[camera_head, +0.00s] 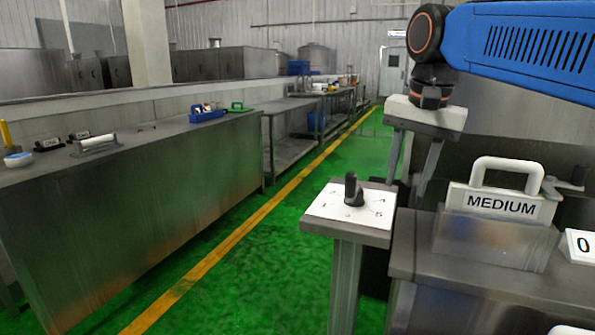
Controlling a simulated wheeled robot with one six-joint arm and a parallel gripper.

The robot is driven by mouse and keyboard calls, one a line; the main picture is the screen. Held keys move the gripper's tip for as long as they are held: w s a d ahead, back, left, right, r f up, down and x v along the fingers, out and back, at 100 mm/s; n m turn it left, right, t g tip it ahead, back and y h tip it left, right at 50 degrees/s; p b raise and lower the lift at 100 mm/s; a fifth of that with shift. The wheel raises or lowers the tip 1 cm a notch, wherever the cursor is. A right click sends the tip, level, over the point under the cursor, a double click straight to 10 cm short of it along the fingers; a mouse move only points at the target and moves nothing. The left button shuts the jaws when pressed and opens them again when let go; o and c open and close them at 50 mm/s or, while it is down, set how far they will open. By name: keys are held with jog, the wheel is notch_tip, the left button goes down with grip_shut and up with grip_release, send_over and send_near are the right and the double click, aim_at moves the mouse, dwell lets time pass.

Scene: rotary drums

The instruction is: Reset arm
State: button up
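My blue arm (520,45) reaches in from the upper right of the head view. My gripper (405,188) hangs below its white mount, pointing down, with its two grey fingers apart and nothing seen between them. It is behind and to the right of a dial stand (352,212), which has a black knob (352,190) on a white numbered plate. The gripper appears apart from the knob. Left of the "MEDIUM" block, the fingertips hang close to the metal counter's back area; their exact distance cannot be told.
A white-handled block labelled "MEDIUM" (501,206) stands in a metal holder on the right counter (490,280), with a "0" card (582,246) beside it. A long metal table (140,195) on the left bears handled tools and a blue box (207,115). The green aisle between is clear.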

jog(key=s+d+f+n+t, duration=0.1)
jog(key=s+d+f+n, duration=0.1)
jog(key=s+f, duration=0.3)
jog(key=s+d+f+n+t, duration=0.1)
jog(key=s+f, duration=0.5)
jog(key=f, duration=0.7)
jog(key=s+d+f+n, duration=0.3)
jog(key=s+d+f, duration=0.1)
jog(key=f, duration=0.5)
jog(key=shift+s+d+n+t, duration=0.3)
jog(key=shift+s+t, duration=0.1)
jog(key=shift+s, duration=0.3)
